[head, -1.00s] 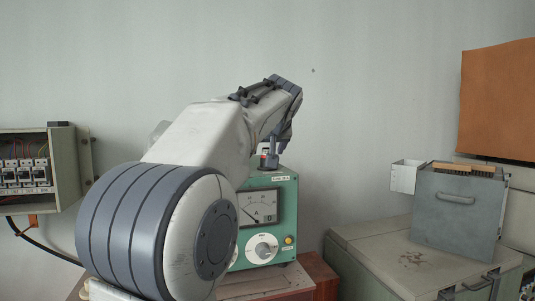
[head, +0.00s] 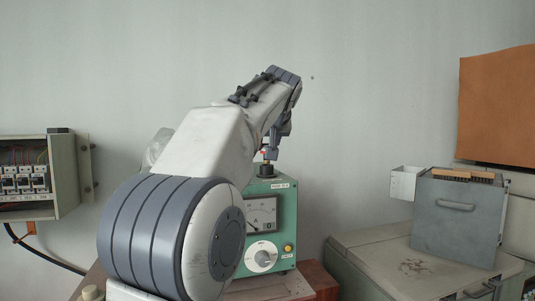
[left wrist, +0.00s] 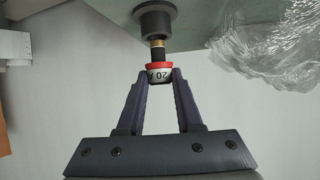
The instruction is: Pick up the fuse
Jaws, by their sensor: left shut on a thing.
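My left gripper (left wrist: 160,78) is shut on the fuse (left wrist: 158,70), a small piece with a red ring, a white band marked "20 A" and a black and brass end. In the head view my left gripper (head: 271,154) is over the top of a green meter box (head: 285,225). The fuse's brass end points at a dark round socket (left wrist: 156,17) on top of that box. The socket also shows in the head view (head: 266,171). The fuse stands mostly above the socket; I cannot tell whether its tip still touches. My right gripper is not in view.
A breaker box (head: 62,170) hangs at the left. A grey file bin (head: 455,220) stands on a grey case (head: 365,250) at the right. The space above the meter box is free.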

